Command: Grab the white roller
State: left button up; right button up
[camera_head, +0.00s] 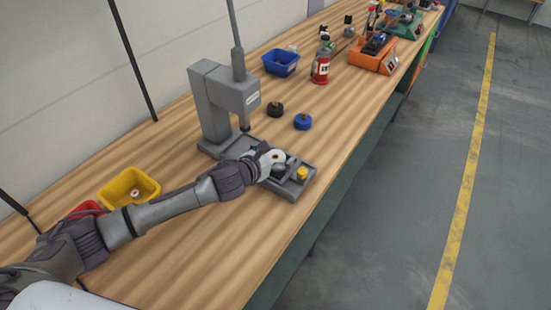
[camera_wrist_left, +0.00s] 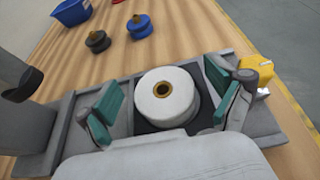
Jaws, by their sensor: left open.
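The white roller (camera_wrist_left: 167,97) is a short white cylinder with a brass-coloured centre hole. In the left wrist view it stands upright in a dark recess of the grey press base (camera_wrist_left: 268,143). My left gripper (camera_wrist_left: 165,105) is open, with one teal-padded finger on each side of the roller and a visible gap on both sides. In the head view the same left gripper (camera_head: 277,166) is over the press base and hides most of the roller. My right gripper is in neither view.
The grey press column (camera_head: 215,105) stands left of the gripper. A black roller (camera_head: 275,109) and blue roller (camera_head: 303,121) stand behind. A yellow bin (camera_head: 128,188) is at left.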

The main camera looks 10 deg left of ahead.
pick_arm(q)
jog(key=shift+r, duration=0.1)
jog(key=shift+c, duration=0.3)
jog(key=c, duration=1.6)
grip_shut()
jog(key=shift+r, duration=0.15)
